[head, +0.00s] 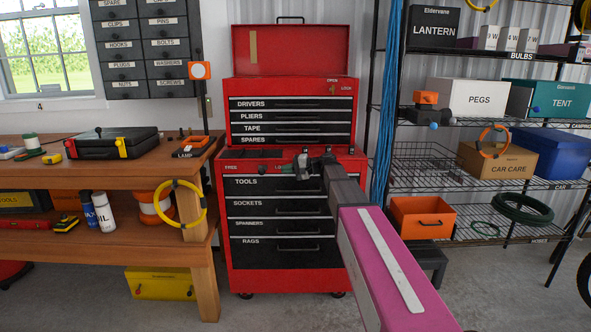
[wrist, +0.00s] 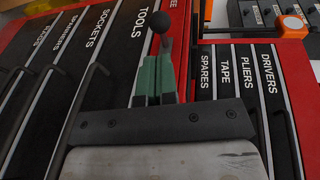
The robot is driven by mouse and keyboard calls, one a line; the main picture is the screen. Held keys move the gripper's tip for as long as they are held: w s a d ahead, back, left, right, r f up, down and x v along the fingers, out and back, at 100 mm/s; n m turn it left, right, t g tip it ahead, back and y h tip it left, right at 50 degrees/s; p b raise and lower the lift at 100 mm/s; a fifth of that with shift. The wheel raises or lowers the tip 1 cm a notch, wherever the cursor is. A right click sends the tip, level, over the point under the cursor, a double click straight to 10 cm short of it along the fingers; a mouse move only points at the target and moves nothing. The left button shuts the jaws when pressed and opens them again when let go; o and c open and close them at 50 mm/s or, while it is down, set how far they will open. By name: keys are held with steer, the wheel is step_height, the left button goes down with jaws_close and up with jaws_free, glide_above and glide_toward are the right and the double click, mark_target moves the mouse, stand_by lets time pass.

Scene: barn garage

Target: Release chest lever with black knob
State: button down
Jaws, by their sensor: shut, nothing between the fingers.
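The red tool chest (head: 223,200) stands against the back wall. Its lower cabinet carries "FREE" and a partly hidden "LO…" label along its top front edge. A lever with a round black knob (wrist: 160,20) shows at the top of the wrist view, by the chest's front near "TOOLS". My gripper (head: 303,165) is at that top edge in the head view, covering part of the label and most of the lever. In the wrist view its green fingers (wrist: 153,78) are shut and empty, just below the knob. I cannot tell whether they touch the lever.
The upper chest has an open red lid (head: 290,50) and its own "OPEN/LOCK" marking. A wooden workbench (head: 120,175) stands at left. Wire shelves (head: 470,190) with boxes stand at right. An orange bin (head: 423,217) sits on the lower shelf. The chest's drawers are closed.

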steer(key=x, duration=0.7)
steer(key=a, duration=0.6)
steer(key=shift+a, duration=0.2)
stand_by(0.3)
steer(key=v, duration=1.4)
steer(key=shift+d, duration=0.15)
